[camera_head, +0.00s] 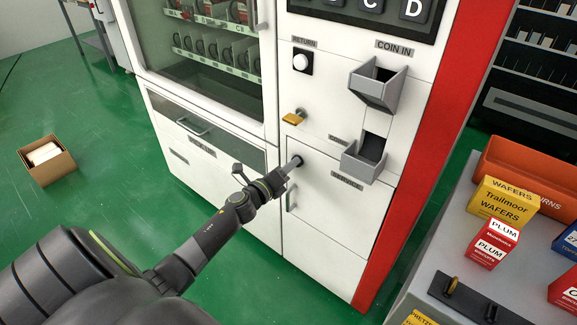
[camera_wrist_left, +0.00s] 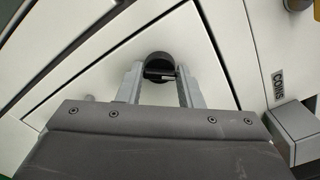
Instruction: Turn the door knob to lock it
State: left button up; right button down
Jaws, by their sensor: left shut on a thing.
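A small service door (camera_head: 335,200) with a handle sits low on the white vending machine. Its dark round knob (camera_wrist_left: 159,68) shows in the left wrist view near the door's upper corner. My left gripper (camera_wrist_left: 160,75) has its two fingers on either side of the knob's black grip and is shut on it. In the head view my left gripper (camera_head: 294,163) reaches the door's upper left corner and hides most of the knob. The right gripper is not in view.
Grey coin chutes (camera_head: 379,85) jut out to the right. A counter with an orange bin (camera_head: 530,170) and several boxes stands at the right. A cardboard box (camera_head: 46,160) sits on the open green floor.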

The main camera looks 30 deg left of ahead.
pick_arm(q)
jog(key=shift+f+n+p, duration=0.1)
jog(key=shift+n+p, duration=0.7)
jog(key=shift+n, duration=2.9)
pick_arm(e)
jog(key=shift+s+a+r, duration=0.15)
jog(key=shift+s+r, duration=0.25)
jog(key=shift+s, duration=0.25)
